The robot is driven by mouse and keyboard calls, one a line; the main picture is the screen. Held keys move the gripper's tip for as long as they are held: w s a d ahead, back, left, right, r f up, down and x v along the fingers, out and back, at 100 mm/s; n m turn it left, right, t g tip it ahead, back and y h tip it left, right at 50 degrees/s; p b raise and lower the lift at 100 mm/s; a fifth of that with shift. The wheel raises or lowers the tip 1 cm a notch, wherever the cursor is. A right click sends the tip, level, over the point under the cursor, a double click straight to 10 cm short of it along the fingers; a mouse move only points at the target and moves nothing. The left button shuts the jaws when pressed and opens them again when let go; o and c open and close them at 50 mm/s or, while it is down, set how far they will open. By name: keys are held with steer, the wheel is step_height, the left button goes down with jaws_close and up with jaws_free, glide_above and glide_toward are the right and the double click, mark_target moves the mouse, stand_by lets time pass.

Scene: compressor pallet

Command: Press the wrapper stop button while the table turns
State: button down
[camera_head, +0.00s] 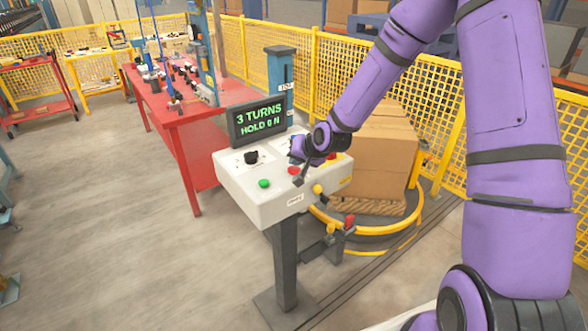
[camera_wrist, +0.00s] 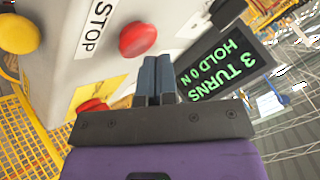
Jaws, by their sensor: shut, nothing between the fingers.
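The wrapper console (camera_head: 235,180) is a pale box on a dark post. A red button (camera_wrist: 138,40) sits beside the STOP label (camera_wrist: 97,28) in the wrist view; a red button (camera_head: 293,170) also shows on the console top in the head view. My gripper (camera_wrist: 156,58) is shut and empty, its fingertips close to the red button; I cannot tell if they touch. The turntable (camera_head: 415,212) with a yellow rim carries a pallet of cardboard boxes (camera_head: 375,165).
The console also has a green button (camera_head: 264,183), a black knob (camera_head: 251,157) and a yellow knob (camera_head: 318,189). Another red control (camera_wrist: 92,105) is partly hidden behind my gripper. A red workbench (camera_head: 180,115) stands behind left. Yellow fencing (camera_head: 240,55) runs behind. The left floor is open.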

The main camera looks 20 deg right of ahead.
mark_target(297, 169)
steer(key=shift+r, duration=0.3)
steer(key=shift+r, duration=0.15)
steer(key=shift+r, duration=2.35)
steer(key=shift+s+r, duration=0.2)
steer(key=shift+r, duration=0.1)
steer(key=s+d+r+n+g+h, duration=0.1)
steer(key=s+d+r+n+h, duration=0.15)
steer(key=s+r, duration=0.9)
steer(key=s+d+r+n+g+h, duration=0.1)
steer(key=s+d+r+h, duration=0.15)
steer(key=s+r, duration=0.95)
steer(key=s+d+f+g+y, duration=0.1)
steer(key=s, duration=1.2)
steer(key=shift+s+d+f+n, duration=0.15)
steer(key=shift+s+f+n, duration=0.05)
steer(key=shift+s+n, duration=0.15)
